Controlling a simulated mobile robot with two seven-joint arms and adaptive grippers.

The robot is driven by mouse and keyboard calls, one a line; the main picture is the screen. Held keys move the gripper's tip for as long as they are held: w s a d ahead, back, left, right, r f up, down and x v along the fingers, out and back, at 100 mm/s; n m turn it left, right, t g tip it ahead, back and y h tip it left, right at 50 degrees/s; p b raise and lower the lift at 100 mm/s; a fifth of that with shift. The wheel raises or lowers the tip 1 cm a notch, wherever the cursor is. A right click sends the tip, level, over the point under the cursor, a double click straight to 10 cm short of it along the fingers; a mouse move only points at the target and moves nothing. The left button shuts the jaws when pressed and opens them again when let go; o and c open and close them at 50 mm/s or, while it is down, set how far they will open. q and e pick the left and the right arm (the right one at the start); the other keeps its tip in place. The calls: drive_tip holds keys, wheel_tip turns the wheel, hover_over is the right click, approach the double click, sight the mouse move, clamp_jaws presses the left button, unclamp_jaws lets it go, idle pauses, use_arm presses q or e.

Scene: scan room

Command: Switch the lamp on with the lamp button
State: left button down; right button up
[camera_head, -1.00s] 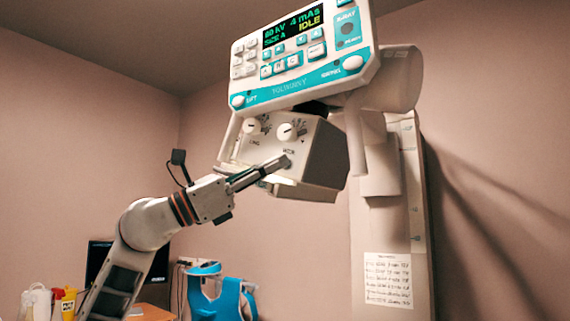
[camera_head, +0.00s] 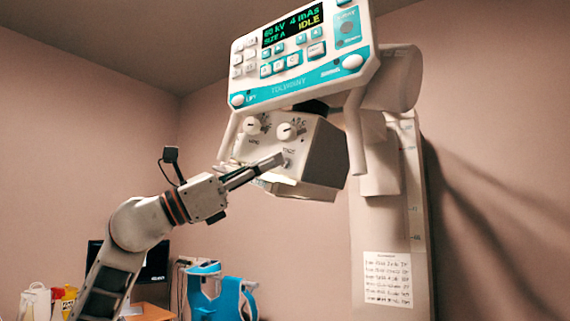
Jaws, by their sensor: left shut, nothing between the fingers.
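The lamp button (camera_head: 287,163) is a small round knob low on the front of the cream collimator box (camera_head: 321,152). Two white dials sit above it on the same face. My left gripper (camera_head: 280,159) is shut and empty, its fingertips pointing right at the button. The tips look just left of the button; whether they touch it I cannot tell. No light from the lamp shows on the visible surfaces. My right gripper is out of view.
The control panel (camera_head: 303,55) with its lit display hangs above the box, with grey handles on both sides. The wall stand (camera_head: 390,240) is behind to the right. A blue apron (camera_head: 228,294) and a monitor (camera_head: 155,262) are at lower left. Space below the box is clear.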

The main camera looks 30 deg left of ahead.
use_arm(q)
drive_tip(key=shift+s+a+b, duration=0.2)
drive_tip(key=shift+s+b, duration=0.1)
drive_tip(key=shift+s, duration=2.2)
